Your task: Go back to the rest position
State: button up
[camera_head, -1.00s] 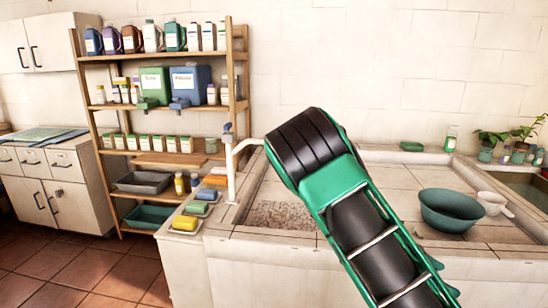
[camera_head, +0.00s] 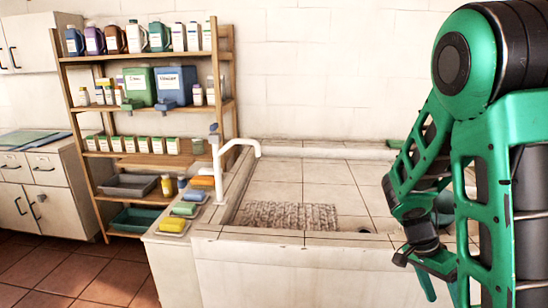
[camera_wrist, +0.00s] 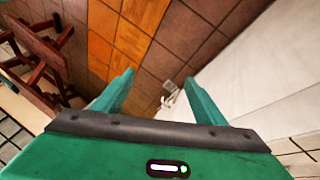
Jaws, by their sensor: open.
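My gripper (camera_head: 427,279) is at the right of the head view, below my folded green and black arm, in front of the washbasin counter's front wall. In the wrist view my gripper (camera_wrist: 160,92) points down toward the tiled floor. Its two green fingers are apart with nothing between them.
The washbasin (camera_head: 320,185) with a white tap (camera_head: 236,148) fills the middle. Sponges (camera_head: 172,224) lie on its left ledge. A wooden shelf (camera_head: 145,110) with bottles and a cabinet (camera_head: 40,195) stand left. A wooden stool (camera_wrist: 45,50) and white wall (camera_wrist: 255,80) flank the floor.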

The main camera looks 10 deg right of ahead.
jog(key=s+a+r+n+t+y, duration=0.3)
jog(key=s+a+r+n+y, duration=0.1)
jog(key=s+a+r+n, duration=0.3)
jog(key=s+r+n, duration=0.2)
jog(key=s+r, duration=0.2)
jog(key=s, duration=0.1)
jog(key=shift+r+n+t+y, duration=0.2)
jog(key=shift+n+t+y, duration=0.1)
jog(key=shift+n+t, duration=0.1)
